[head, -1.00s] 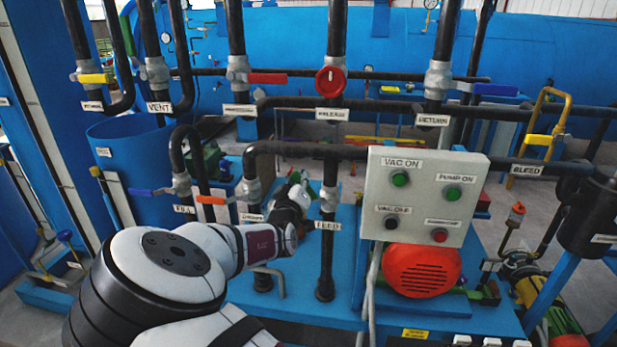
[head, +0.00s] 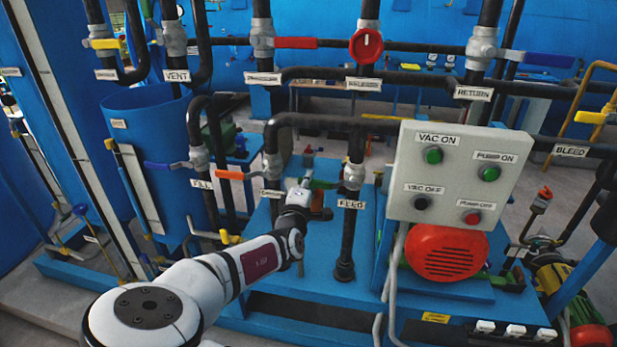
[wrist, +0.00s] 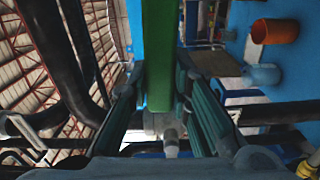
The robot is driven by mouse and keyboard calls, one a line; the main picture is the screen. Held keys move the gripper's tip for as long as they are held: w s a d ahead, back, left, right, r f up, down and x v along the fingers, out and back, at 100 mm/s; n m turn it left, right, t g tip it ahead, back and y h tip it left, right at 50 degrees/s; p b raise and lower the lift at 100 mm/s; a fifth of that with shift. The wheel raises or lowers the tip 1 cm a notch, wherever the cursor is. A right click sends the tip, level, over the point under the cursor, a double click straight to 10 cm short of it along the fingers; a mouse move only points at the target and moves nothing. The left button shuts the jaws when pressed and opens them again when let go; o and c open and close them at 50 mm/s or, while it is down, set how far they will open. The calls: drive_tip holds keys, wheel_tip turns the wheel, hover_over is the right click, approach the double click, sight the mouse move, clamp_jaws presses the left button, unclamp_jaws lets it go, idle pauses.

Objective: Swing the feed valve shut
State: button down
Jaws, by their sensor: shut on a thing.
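The feed valve (head: 353,177) is a grey body on a black vertical pipe, above a FEED label (head: 351,204). Its green lever (head: 323,184) sticks out to the left of the body in the head view. My gripper (head: 308,193) is at this lever, its fingers mostly hidden by my wrist. In the wrist view the green lever (wrist: 158,60) runs between the two dark fingers of my gripper (wrist: 163,100), which are shut on it. The grey valve body shows in part beyond the lever.
The control box (head: 459,180) with its buttons stands right of the feed pipe, above a red motor (head: 446,254). An orange lever (head: 240,175) and a blue lever (head: 165,165) sit to the left. A black horizontal pipe (head: 320,122) runs above the gripper.

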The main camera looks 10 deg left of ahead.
drive_tip(key=shift+a+f+n, duration=0.1)
drive_tip(key=shift+f+n, duration=0.4)
drive_tip(key=shift+f, duration=0.1)
drive_tip(key=c, duration=1.4)
unclamp_jaws()
drive_tip(key=shift+c, duration=0.2)
drive_tip(key=s, duration=0.7)
drive_tip(key=shift+s, duration=0.3)
drive_tip(key=shift+a, duration=0.1)
